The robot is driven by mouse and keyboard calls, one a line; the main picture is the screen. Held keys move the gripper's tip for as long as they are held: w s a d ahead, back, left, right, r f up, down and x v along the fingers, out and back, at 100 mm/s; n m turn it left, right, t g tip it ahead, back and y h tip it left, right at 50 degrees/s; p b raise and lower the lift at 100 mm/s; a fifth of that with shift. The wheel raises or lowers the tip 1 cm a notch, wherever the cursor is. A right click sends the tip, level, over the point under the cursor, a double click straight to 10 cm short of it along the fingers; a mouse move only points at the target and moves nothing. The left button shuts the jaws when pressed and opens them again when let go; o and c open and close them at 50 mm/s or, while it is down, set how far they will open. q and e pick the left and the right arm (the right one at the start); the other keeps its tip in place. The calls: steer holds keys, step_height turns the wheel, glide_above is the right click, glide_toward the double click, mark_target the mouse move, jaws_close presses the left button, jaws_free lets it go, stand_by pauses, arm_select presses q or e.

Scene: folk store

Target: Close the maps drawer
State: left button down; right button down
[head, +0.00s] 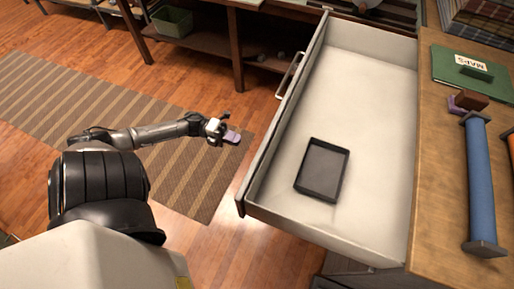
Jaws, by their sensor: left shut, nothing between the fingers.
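The drawer (375,120) is pulled far out from the wooden cabinet on the right. It is pale inside, with a dark-edged front panel facing left and a metal bar handle (290,73) on that panel. A small black open tray (343,172) lies in the drawer. My left gripper (236,137) is shut and empty, left of the drawer front, with a gap between them, and nearer to me than the handle. My right gripper is not in view.
On the cabinet top (440,215) lie a green item with a MAPS label (474,60), a blue roll (480,185) and a small brown block (471,98). A striped rug (110,100) covers the floor at left. A wooden table with a green bin (172,21) stands behind.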

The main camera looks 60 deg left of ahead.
arm_select(q)
steer(key=b+x, duration=0.1)
steer(key=x, duration=0.7)
steer(key=shift+w+d, duration=0.25)
